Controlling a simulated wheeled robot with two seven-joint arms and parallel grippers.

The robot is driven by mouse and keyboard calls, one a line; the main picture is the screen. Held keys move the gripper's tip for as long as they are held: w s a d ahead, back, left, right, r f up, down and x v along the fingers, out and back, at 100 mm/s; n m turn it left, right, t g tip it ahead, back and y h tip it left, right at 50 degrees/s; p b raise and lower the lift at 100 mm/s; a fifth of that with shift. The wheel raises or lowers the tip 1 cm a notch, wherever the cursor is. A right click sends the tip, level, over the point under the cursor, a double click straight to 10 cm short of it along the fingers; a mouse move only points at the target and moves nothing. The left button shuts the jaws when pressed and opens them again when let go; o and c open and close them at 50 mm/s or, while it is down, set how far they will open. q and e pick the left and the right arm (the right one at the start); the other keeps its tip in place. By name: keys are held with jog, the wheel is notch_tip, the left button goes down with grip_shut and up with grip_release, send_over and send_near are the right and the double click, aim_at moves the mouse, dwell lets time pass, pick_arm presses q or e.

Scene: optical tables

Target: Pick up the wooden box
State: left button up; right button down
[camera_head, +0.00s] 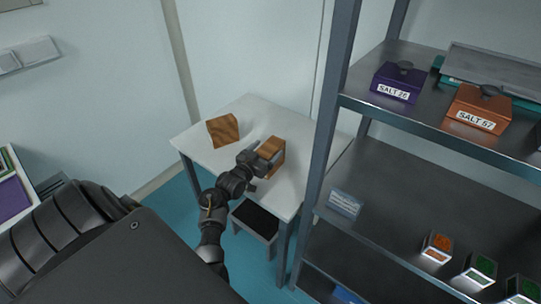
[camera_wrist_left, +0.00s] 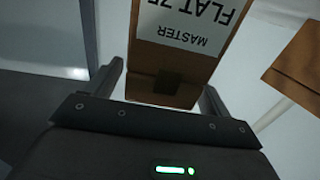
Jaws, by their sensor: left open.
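A wooden box (camera_head: 274,151) stands on the white table, near its right side. In the left wrist view the wooden box (camera_wrist_left: 172,75) carries a white label reading "MASTER FLAT" and a partly cut-off number, upside down. My left gripper (camera_head: 262,164) is open at the box's near side. In the wrist view its two fingers (camera_wrist_left: 163,80) stand on either side of the box's near end; I cannot tell whether they touch it. A second wooden piece (camera_head: 223,129) lies farther left on the table, and a wooden piece (camera_wrist_left: 299,62) shows at the wrist view's right edge. My right gripper is not in view.
The white table (camera_head: 243,106) has free room between and behind the wooden things. A metal shelf rack (camera_head: 425,165) stands close on the right, with a purple SALT box (camera_head: 398,82), an orange SALT box (camera_head: 478,107) and small boxes. A dark-topped stool (camera_head: 256,218) stands below the table's front edge.

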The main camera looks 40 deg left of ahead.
pick_arm(q)
jog(key=shift+w, duration=0.65)
grip_shut()
